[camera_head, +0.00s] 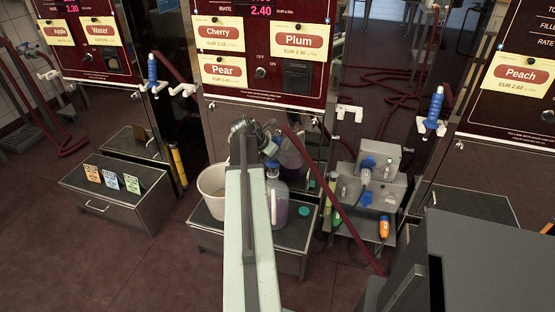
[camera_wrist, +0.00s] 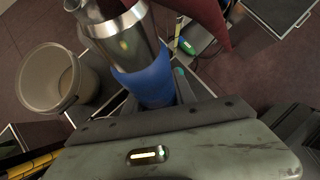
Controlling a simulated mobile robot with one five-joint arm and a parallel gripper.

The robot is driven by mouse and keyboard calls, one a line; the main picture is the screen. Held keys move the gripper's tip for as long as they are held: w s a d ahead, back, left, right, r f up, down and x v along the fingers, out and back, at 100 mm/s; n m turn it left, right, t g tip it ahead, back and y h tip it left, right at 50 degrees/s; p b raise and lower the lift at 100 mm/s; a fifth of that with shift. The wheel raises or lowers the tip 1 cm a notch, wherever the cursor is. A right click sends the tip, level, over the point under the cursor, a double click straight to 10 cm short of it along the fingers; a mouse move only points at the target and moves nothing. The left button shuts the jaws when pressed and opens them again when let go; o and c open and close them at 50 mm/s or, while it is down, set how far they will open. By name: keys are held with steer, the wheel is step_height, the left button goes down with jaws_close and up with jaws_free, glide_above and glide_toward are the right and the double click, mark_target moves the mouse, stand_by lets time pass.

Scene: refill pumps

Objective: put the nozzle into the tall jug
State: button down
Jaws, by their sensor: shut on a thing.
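My gripper (camera_wrist: 155,98) is shut on the nozzle (camera_wrist: 148,78), around its blue grip. The nozzle's metal spout (camera_wrist: 122,32) points up and left in the wrist view. In the head view my gripper (camera_head: 264,142) is at the end of my pale arm, above the low platform (camera_head: 246,238). A clear jug with purple liquid (camera_head: 279,207) stands on that platform, partly hidden behind my arm; it looks like the tall jug. The nozzle tip does not show clearly in the head view, so I cannot tell how it sits over the jug mouth.
A white bucket (camera_head: 211,190) stands left of the jug; it also shows in the wrist view (camera_wrist: 42,80). A red hose (camera_head: 335,196) crosses to the right. A grey box stand (camera_head: 370,190) holds blue fittings. A bench with cards (camera_head: 115,190) is left.

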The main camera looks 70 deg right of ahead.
mark_target(268, 163)
steer(key=shift+f+b, duration=1.5)
steer(key=shift+f, duration=0.15)
steer(key=c, duration=0.9)
jaws_free()
steer(key=shift+r, duration=0.15)
steer(key=shift+c, duration=0.2)
steer(key=p+v, duration=0.7)
steer(key=v, duration=0.1)
